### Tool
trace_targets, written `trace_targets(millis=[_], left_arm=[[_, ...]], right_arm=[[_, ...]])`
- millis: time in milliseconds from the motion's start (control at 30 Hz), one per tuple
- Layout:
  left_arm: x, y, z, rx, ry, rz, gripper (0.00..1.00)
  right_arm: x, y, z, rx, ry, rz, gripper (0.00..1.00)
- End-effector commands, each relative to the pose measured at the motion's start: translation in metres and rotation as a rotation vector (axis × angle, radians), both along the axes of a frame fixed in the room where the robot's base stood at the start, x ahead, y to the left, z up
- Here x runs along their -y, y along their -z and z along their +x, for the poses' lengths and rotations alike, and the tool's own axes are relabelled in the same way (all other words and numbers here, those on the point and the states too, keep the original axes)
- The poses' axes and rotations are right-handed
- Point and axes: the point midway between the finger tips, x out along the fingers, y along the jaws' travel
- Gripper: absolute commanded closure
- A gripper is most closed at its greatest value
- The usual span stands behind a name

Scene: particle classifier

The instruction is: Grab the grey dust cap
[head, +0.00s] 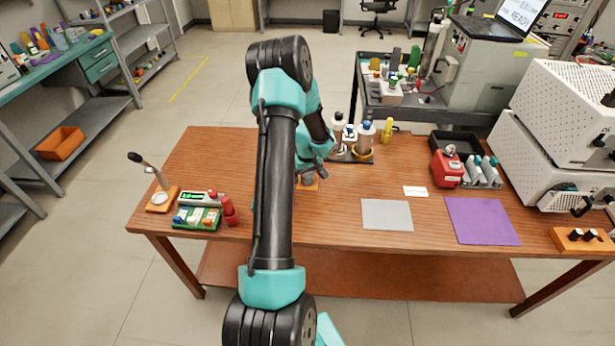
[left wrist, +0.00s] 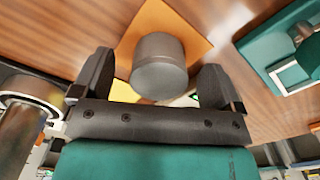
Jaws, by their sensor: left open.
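The grey dust cap (left wrist: 160,70) is a short, dull grey cylinder on an orange square pad (left wrist: 196,36) in the left wrist view. My left gripper (left wrist: 157,78) is open, with one dark finger on each side of the cap in that view. Gaps show between the cap and both fingers. In the head view my left gripper (head: 314,171) is low over the table, and the arm partly hides the orange pad (head: 308,186) and the cap. My right gripper is in neither view.
Several bottles (head: 352,137) stand on a dark tray just behind the gripper. A grey mat (head: 387,215) and a purple mat (head: 482,221) lie to the right. A green tray (head: 196,219) and red bottles (head: 229,211) are at the left. The front middle of the table is clear.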

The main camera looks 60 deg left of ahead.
Motion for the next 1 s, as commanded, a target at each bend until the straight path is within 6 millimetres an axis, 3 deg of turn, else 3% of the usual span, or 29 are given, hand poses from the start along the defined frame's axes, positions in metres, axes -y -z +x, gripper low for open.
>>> trace_targets(millis=[267,767,1000], left_arm=[[0.0001,-0.0002,0.0001,0.0,0.0,0.0,0.09],[0.0002,-0.0002,0.0,0.0,0.0,0.0,0.57],[0.0001,-0.0004,0.0,0.0,0.0,0.0,0.59]], right_arm=[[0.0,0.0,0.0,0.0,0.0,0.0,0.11],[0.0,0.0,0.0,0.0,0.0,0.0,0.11],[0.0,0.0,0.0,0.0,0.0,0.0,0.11]])
